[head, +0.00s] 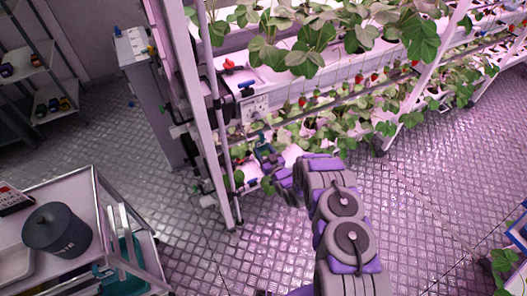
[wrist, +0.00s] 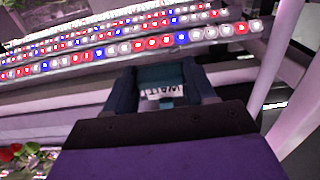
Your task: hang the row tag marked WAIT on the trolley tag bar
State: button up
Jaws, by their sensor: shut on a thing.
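My gripper (wrist: 160,78) is shut on the WAIT row tag (wrist: 167,91) in the wrist view. The tag is a white label with dark letters, seated in a teal part between the dark fingers. In the head view my gripper (head: 265,152) is at the rack's near end, low among the leaves, and the tag's label cannot be made out there. The trolley (head: 75,185) stands at the lower left, well away from my gripper. I cannot tell for certain which of its rails is the tag bar.
The berry rack's white upright (head: 203,120) stands just left of my gripper. Shelving (head: 40,60) is at the far left. Open metal floor (head: 165,215) lies between trolley and rack. Lit lamp strips (wrist: 130,45) show in the wrist view.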

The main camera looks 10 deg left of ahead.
jog(key=shift+r+p, duration=0.5)
jog(key=shift+r, duration=0.6)
jog(key=p+v, duration=0.1)
jog(key=v, duration=0.6)
dwell(0.9)
